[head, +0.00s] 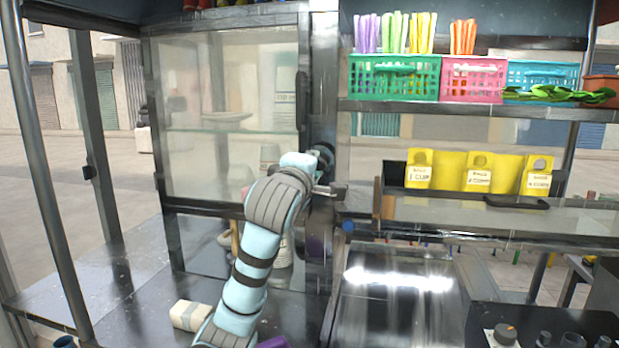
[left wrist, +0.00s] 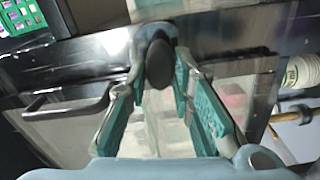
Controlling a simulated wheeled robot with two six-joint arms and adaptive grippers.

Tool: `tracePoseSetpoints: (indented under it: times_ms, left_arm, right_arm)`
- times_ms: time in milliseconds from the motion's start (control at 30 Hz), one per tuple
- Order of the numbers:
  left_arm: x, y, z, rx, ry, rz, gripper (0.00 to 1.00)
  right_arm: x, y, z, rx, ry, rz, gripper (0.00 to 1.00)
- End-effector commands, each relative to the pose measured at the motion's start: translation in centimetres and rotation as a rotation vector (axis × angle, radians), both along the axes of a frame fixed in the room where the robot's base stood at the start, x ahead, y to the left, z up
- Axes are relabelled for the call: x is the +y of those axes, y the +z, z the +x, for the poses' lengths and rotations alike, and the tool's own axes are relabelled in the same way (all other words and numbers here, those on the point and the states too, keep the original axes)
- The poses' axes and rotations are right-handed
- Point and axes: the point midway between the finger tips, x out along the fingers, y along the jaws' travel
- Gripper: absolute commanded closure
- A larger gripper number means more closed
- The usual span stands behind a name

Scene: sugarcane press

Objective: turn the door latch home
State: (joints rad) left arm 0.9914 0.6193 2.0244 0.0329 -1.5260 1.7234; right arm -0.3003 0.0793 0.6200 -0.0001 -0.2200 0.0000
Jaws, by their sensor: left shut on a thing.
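The glass-panelled door (head: 228,95) with a dark metal frame stands at the left centre of the head view; its right edge is close to the dark post (head: 322,80). My left gripper (head: 318,162) is up at that post, largely hidden by its own wrist. In the left wrist view my left gripper (left wrist: 162,75) has its teal-padded fingers either side of a dark rounded latch handle (left wrist: 159,63) and is shut on it. The latch sits on the dark metal frame. Its exact angle is hard to tell. My right gripper is not in view.
Right of the post are a shelf with green (head: 395,78), pink (head: 474,80) and blue baskets, yellow holders (head: 478,172) and a glass-topped cover with a black handle (head: 517,203). A pale block (head: 190,315) lies on the counter beside my left arm.

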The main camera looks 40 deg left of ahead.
Motion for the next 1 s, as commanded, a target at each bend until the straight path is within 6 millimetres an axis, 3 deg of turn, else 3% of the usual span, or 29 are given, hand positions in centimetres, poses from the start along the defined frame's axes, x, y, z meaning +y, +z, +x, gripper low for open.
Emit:
tracePoseSetpoints:
  times_ms: [300,867,900,1000]
  left_arm:
    - [0.0,-0.1,0.0,-0.075,-0.003,-0.13,1.0]
    - [0.0,0.2,0.0,-0.098,-0.003,-0.16,1.0]
    - [0.0,0.3,0.0,-0.098,-0.003,-0.16,0.75]
    - [0.0,0.2,0.0,-0.097,-0.002,-0.159,0.59]
  right_arm:
    - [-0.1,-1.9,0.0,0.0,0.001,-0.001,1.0]
    - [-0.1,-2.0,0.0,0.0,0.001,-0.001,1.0]
    - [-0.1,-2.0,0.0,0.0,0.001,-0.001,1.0]
    - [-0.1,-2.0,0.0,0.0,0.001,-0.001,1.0]
